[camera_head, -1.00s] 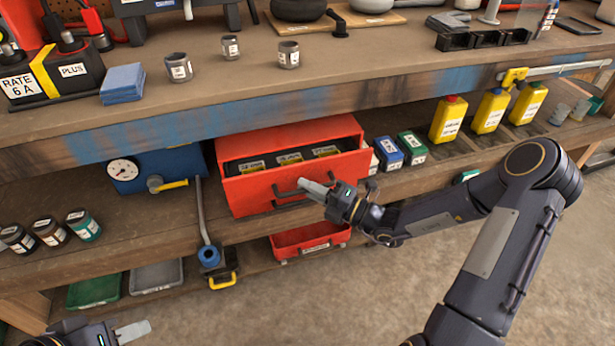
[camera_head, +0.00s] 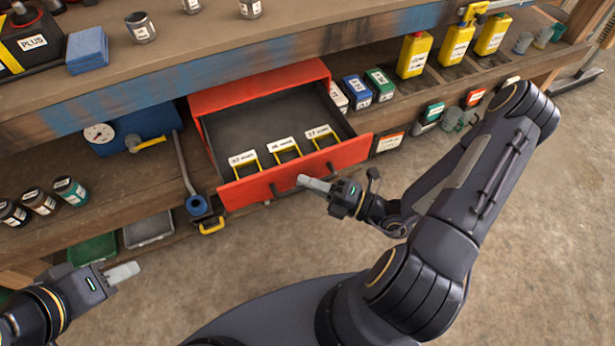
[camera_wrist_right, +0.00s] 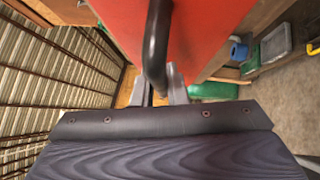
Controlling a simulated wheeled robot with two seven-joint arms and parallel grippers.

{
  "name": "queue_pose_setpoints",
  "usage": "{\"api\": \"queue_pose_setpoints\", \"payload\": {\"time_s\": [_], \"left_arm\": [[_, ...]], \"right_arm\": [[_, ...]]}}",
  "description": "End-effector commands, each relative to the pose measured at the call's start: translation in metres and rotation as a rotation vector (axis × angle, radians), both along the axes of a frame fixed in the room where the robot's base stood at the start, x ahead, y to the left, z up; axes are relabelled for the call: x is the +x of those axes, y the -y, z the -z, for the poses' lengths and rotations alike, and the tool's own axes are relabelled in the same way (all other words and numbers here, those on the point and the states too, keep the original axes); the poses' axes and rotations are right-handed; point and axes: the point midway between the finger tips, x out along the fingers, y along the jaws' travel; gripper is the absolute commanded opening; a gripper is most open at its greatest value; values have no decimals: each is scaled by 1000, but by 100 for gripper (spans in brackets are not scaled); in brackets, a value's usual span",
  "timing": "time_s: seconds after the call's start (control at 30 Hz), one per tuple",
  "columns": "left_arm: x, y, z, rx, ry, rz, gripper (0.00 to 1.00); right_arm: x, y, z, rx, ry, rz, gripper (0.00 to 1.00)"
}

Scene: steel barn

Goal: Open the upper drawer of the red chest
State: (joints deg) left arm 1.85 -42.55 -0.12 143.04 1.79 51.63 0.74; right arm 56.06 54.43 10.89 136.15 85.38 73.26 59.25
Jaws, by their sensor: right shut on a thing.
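The red chest (camera_head: 258,84) stands on the shelf under the workbench. Its upper drawer (camera_head: 300,172) is pulled far out, and its dark floor is in plain view. Several labelled yellow-framed pieces (camera_head: 284,146) sit along the inside of the drawer front. My right gripper (camera_head: 312,183) is at the drawer front, shut on the dark bar handle; the handle (camera_wrist_right: 157,45) runs down between the fingers in the right wrist view. The lower part of the chest is hidden below the open drawer. My left gripper (camera_head: 122,272) is at lower left, away from the chest; its finger opening cannot be made out.
Left of the chest are a blue device with a gauge (camera_head: 100,134) and a grey lever (camera_head: 184,165). Blue and green boxes (camera_head: 380,82) stand to its right, yellow bottles (camera_head: 414,55) farther along. The floor (camera_head: 540,220) in front is clear.

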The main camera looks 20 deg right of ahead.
Motion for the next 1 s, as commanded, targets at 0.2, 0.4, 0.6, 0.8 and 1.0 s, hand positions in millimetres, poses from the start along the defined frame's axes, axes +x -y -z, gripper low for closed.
{"api": "queue_pose_setpoints", "payload": {"time_s": [0.2,0.4,0.6,0.8,1.0], "left_arm": [[0,0,0,0,0,0,36],[0,0,0,0,0,0,36],[0,0,0,0,0,0,36],[0,0,-5,0,0,0,36],[0,0,-10,0,0,0,36]], "right_arm": [[0,0,0,-1,1,-1,19],[0,0,0,-2,0,-1,34],[0,1,0,-1,0,0,34],[-14,18,3,-4,-1,4,34],[-37,43,8,-4,-1,4,34]]}}
